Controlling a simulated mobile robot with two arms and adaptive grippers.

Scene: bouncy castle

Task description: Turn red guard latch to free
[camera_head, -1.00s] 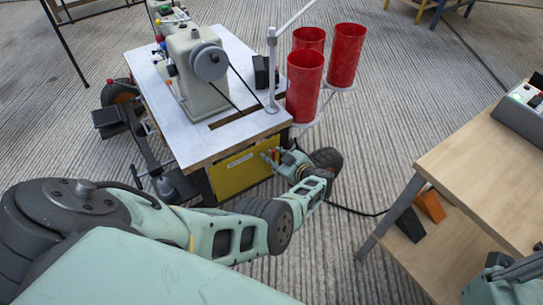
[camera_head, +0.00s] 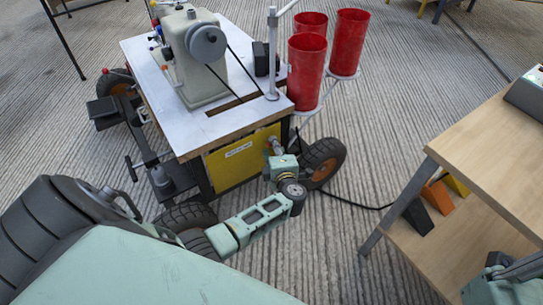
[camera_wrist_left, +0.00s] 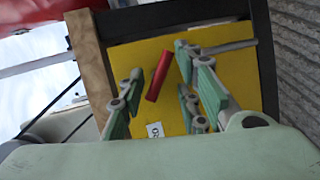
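The red latch (camera_wrist_left: 158,75) is a short red bar, tilted, on the yellow guard panel in the left wrist view. The yellow guard (camera_head: 240,160) is on the front of the sewing-machine cart in the head view. My left gripper (camera_head: 276,147) is at the panel's right end in the head view. In the left wrist view its fingers (camera_wrist_left: 162,72) are spread apart, with the red latch showing between them, nearer the left finger. I cannot tell whether they touch it. In the head view the latch is mostly hidden by the gripper.
The white-topped cart (camera_head: 235,118) carries a sewing machine (camera_head: 195,60). Red cylinders (camera_head: 306,70) stand at its right corner. A black wheel (camera_head: 324,163) is close to my left wrist.

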